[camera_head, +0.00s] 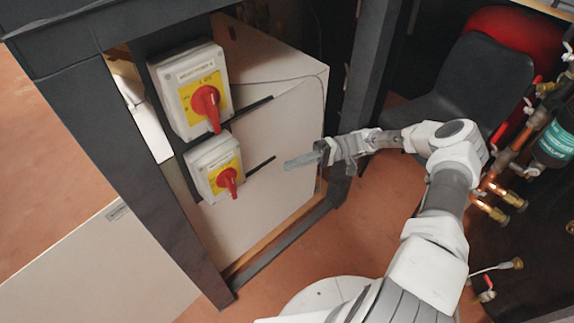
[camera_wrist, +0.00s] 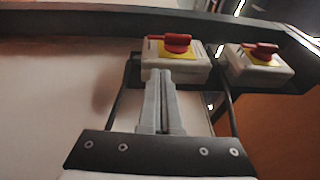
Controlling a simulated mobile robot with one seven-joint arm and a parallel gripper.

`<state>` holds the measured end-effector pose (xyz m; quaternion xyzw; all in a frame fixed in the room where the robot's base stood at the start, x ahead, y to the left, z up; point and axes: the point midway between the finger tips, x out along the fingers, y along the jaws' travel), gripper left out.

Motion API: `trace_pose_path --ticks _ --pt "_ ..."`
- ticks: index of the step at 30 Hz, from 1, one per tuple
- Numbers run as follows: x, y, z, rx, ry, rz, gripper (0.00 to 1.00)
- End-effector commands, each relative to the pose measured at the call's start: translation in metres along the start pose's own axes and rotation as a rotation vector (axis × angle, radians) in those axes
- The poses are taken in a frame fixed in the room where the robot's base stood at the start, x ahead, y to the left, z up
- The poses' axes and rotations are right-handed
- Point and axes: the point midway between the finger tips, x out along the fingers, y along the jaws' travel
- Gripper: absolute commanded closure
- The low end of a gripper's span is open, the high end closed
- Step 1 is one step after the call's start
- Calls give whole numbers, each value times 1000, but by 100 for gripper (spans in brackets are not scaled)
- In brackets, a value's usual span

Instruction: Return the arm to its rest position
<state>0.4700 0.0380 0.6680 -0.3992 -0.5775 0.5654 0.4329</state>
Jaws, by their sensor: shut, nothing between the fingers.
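My gripper (camera_head: 303,160) is in the middle of the head view, at the end of my arm, which reaches in from the lower right. Its fingers are together and point left toward two switch boxes, with nothing between them. In the wrist view my gripper (camera_wrist: 159,78) also shows shut, its fingertips lining up below the nearer box. The upper switch box (camera_head: 178,112) and the lower switch box (camera_head: 202,176) are light grey, with yellow plates and red rotary knobs. In the head view the gripper is clear of the lower box.
The boxes sit by a dark frame (camera_head: 150,165) in front of a pale cabinet (camera_head: 300,90). A dark chair (camera_head: 480,85) stands at the back right. Copper pipes with valves (camera_head: 515,150) run close to my arm on the right. Reddish floor (camera_head: 385,205) shows between.

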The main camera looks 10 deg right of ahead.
Motion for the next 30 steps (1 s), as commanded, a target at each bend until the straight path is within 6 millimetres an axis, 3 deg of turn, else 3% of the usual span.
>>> trace_pose_path --ticks 17,30 --pt "3 -4 0 9 -18 31 100" --pt "28 -56 21 134 -192 492 100"
